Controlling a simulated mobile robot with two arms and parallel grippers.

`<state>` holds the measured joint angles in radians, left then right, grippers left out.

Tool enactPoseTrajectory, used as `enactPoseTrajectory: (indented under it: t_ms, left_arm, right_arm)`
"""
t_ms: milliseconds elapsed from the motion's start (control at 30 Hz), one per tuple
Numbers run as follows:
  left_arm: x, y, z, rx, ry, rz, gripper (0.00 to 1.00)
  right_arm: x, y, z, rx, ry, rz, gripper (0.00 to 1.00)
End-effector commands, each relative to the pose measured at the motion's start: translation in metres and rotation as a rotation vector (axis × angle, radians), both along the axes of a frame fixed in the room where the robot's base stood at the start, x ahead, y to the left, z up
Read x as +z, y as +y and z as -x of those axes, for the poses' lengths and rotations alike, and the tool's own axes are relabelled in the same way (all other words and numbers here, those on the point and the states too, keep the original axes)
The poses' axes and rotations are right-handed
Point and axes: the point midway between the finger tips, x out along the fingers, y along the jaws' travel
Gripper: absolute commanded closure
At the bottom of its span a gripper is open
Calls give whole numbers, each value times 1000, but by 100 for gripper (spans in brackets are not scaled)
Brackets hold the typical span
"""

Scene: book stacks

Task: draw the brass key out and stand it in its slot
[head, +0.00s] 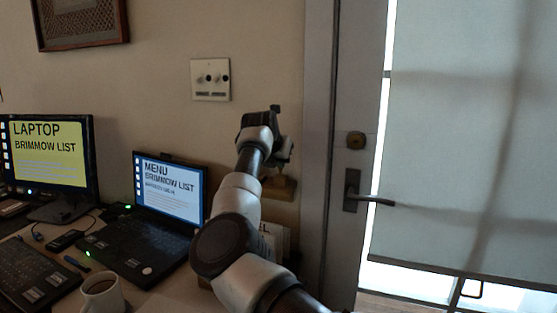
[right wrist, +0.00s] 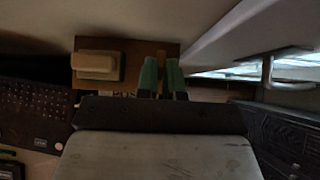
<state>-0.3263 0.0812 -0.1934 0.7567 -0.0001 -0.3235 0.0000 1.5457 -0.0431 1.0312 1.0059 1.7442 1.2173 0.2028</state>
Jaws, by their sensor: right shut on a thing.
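My right gripper (head: 272,130) is raised in front of the wall, left of the door frame. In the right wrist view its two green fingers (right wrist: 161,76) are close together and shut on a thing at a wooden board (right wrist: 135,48). A pale block (right wrist: 95,65) sits on the board, left of the fingers. In the head view a wooden piece (head: 281,187) shows below the gripper. I cannot make out a slot.
A desk carries a monitor (head: 48,152), an open laptop (head: 172,188) and a mug (head: 102,294). A switch plate (head: 210,79) is on the wall. A door (head: 345,130) with a lever handle (head: 352,190) stands close right of my arm.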

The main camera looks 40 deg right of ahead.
Motion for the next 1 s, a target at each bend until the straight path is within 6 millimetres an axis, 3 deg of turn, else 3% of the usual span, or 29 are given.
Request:
enactPoseTrajectory:
  t_ms: [100,200,333,667,833,1000]
  left_arm:
    - [0,0,-5,0,-6,0,66]
    - [2,0,-9,0,-13,1,66]
    - [2,0,-10,-1,-16,0,66]
    - [0,1,-7,-1,-11,-2,66]
    - [-2,2,-7,-1,5,-5,66]
    - [4,-3,-27,0,-20,0,66]
  right_arm:
    - [-2,0,0,0,0,0,100]
    - [-2,0,0,0,0,0,80]
    - [-2,0,0,0,0,0,63]
    - [0,2,1,1,-1,1,63]
    - [18,19,9,1,-3,2,63]
    - [43,42,21,1,-3,0,63]
